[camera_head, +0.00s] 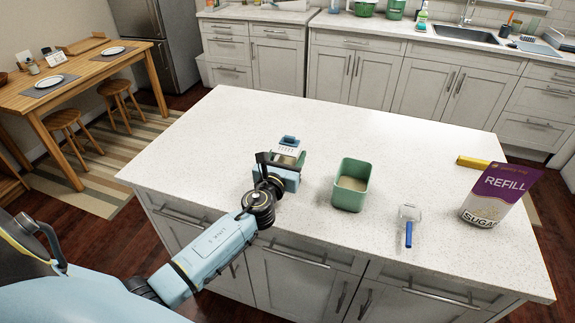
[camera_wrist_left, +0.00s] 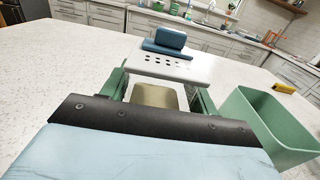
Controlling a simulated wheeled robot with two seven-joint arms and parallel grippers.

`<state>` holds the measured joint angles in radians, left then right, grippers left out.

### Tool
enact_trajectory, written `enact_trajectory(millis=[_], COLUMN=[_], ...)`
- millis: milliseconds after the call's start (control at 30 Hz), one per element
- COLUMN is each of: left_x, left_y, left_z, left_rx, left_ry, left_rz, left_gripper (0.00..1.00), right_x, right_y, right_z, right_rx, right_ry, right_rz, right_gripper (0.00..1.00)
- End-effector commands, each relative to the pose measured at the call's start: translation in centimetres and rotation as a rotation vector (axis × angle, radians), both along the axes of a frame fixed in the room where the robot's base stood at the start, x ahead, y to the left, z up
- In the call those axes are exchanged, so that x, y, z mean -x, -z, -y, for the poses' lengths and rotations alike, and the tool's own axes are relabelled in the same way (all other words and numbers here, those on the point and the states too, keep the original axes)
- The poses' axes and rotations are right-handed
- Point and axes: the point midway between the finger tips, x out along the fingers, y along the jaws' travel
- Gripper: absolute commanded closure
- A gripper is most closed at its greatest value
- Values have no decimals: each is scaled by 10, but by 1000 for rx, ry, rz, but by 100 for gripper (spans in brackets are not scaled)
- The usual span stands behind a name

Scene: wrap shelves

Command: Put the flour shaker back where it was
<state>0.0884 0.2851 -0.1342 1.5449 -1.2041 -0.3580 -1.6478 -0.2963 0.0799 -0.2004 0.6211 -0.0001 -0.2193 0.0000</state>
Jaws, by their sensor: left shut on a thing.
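The flour shaker (camera_head: 289,150) has a blue knob and a pale lid with holes, and it stands upright near the middle of the island counter in the head view. My left gripper (camera_head: 279,165) is shut on it. In the left wrist view the flour shaker (camera_wrist_left: 172,68) is straight ahead, with beige contents showing below the white lid. The gripper hides much of its lower body, so I cannot tell whether its base touches the counter. My right gripper is not in view.
An open green canister (camera_head: 350,190) with beige contents stands just right of the shaker. The counter (camera_head: 215,135) left of and behind the shaker is clear.

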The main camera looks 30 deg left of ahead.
Motion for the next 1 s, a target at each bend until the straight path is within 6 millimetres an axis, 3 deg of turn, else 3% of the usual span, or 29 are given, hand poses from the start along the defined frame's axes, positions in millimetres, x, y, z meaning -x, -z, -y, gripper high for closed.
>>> enact_trajectory(millis=[100, 533, 567, 700, 1000], left_x=[0, 0, 0, 0, 0], left_y=[12, 16, 15, 15, 14], left_z=[0, 0, 0, 0, 0], left_rx=[1, -2, -1, -1, 0], left_ry=[-1, 0, 0, 0, 0], left_rz=[2, 3, 1, 1, 1], left_gripper=[71, 71, 36, 18, 18], right_x=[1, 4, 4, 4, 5], right_y=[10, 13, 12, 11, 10], right_z=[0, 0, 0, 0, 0], right_rx=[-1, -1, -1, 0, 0], right_ry=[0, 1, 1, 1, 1], right_rz=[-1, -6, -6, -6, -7], right_gripper=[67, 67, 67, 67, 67])
